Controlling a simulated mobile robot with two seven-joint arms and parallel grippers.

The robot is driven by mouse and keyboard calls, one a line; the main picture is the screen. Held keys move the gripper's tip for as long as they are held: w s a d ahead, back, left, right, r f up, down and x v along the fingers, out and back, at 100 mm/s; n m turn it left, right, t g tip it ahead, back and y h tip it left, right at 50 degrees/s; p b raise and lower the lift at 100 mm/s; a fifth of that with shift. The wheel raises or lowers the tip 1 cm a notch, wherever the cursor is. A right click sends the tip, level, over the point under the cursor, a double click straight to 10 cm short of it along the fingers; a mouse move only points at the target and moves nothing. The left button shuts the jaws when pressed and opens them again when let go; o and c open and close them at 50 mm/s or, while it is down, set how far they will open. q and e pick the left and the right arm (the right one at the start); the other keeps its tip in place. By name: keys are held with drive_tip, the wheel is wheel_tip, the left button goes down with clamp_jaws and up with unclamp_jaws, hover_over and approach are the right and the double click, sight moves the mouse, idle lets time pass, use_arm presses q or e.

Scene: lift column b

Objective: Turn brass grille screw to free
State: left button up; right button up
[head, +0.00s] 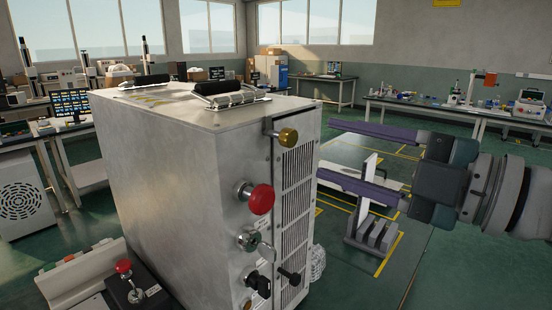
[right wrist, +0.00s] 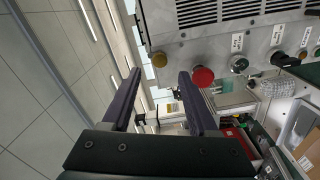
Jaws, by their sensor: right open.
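The brass grille screw (head: 287,137) has a round knob head and sits at the upper corner of the grille (head: 296,190) on the grey metal cabinet (head: 185,165). In the right wrist view the brass screw (right wrist: 159,59) shows just beyond the gap between the fingertips. My right gripper (head: 325,151) comes in from the right in the head view. Its two dark purple fingers are spread and empty, apart from the screw; the gripper also shows in the right wrist view (right wrist: 158,75). My left gripper is not in view.
A grey slotted block (head: 371,232) stands below the right gripper.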

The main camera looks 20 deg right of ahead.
drive_tip(key=shift+v, duration=0.95)
